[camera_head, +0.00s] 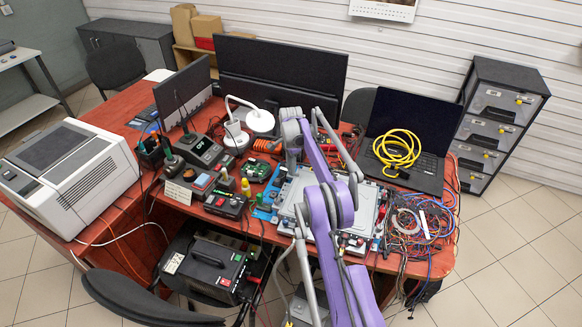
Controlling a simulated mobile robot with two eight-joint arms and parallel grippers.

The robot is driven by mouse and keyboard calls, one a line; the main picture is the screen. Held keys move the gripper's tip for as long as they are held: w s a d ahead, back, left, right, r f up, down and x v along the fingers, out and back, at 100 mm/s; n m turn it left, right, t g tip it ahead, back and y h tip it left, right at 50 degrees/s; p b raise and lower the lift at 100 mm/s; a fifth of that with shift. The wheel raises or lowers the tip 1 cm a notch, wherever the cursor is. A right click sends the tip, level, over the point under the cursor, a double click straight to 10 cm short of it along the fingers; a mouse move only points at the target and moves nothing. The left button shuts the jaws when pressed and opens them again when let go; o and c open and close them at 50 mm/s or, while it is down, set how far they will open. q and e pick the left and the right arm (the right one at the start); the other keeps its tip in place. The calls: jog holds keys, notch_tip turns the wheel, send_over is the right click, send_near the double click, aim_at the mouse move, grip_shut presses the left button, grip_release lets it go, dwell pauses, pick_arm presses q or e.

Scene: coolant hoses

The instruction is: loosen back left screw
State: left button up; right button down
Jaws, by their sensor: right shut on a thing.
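A light grey plate assembly (365,203) lies on the red desk at centre right, partly covered by my purple arm. My right gripper (292,177) points down at the plate's back left corner. It is small in view, and its fingers are shut at the place of the back left screw. The screw itself is hidden by the fingers. The plate's other screws are too small to tell apart. My left gripper is not in view.
A laptop (440,173) with a coiled yellow cable (397,149) stands behind the plate at right. Tangled wires (425,220) lie to its right. A green circuit board (257,170) and a white lamp (260,121) stand to the left. The desk is crowded.

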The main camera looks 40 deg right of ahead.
jog(key=shift+n, duration=0.3)
jog(key=n, duration=0.8)
jog(key=shift+p, duration=0.3)
jog(key=n, duration=0.9)
jog(key=shift+n, duration=0.3)
dwell(0.3)
jog(key=c, duration=0.7)
grip_release()
